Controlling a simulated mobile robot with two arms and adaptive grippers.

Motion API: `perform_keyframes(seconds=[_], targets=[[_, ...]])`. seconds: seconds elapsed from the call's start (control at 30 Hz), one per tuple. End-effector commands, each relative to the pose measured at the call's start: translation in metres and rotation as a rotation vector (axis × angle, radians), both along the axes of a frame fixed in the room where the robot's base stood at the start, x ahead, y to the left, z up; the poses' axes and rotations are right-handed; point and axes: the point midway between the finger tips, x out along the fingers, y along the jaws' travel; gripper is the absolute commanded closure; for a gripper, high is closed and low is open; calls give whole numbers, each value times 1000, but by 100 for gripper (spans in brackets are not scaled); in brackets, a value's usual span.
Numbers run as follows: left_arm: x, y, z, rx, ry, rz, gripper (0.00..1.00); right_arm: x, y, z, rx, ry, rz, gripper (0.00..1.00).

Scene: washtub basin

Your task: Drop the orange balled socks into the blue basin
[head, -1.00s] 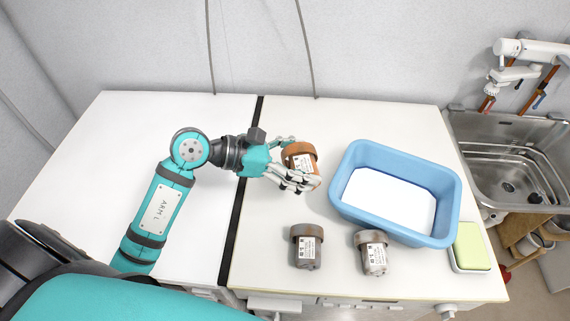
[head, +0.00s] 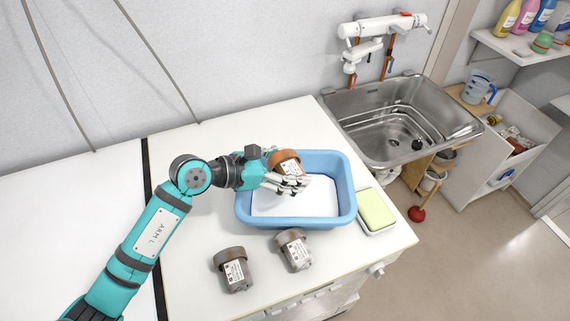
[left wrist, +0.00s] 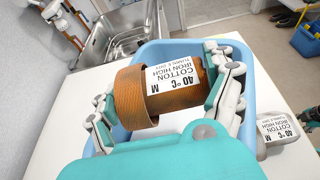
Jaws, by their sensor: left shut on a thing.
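The orange balled socks (head: 287,161), with a white printed label, are held in my left gripper (head: 284,176). In the left wrist view the socks (left wrist: 138,98) sit between the two fingers of the left gripper (left wrist: 165,95). The blue basin (head: 343,200) stands on the white worktop. In the head view the gripper and socks are over the basin's back left part. The basin (left wrist: 150,50) also shows behind the socks in the left wrist view.
Two grey balled socks (head: 234,270) (head: 294,250) lie in front of the basin. A green sponge (head: 377,208) on a white dish is right of it. A steel sink (head: 400,120) is beyond the worktop (head: 190,240) at the right.

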Motion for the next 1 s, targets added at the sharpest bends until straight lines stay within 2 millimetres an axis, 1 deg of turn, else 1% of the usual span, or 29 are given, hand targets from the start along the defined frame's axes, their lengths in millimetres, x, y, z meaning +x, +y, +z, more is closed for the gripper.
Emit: perform_keyframes(seconds=[0.03, 0.23, 0.37, 0.6, 0.63, 0.7, 0.73, 1.0], targets=[[0, 0, -12, -1, 2, 0, 46, 0, -1, -10, -1, 1, 1, 66], [0, 0, -34, -2, 1, 1, 46, 0, -3, -28, -4, 0, 1, 66], [0, 0, -39, -2, 1, 1, 46, 0, -4, -31, -4, 0, 2, 66], [0, 0, -38, -1, 0, 0, 46, 0, -3, -30, -4, 0, 1, 66], [0, 0, -38, -1, 0, 0, 12, 0, -3, -30, -4, 0, 1, 66], [0, 0, -38, -1, 0, 0, 3, -1, -3, -30, -4, 1, 1, 66], [0, 0, -38, -1, 0, 0, 0, -1, -3, -30, -4, 1, 1, 66], [0, 1, -38, 0, 1, 0, 0, -1, -3, -30, -4, 2, 0, 66]])
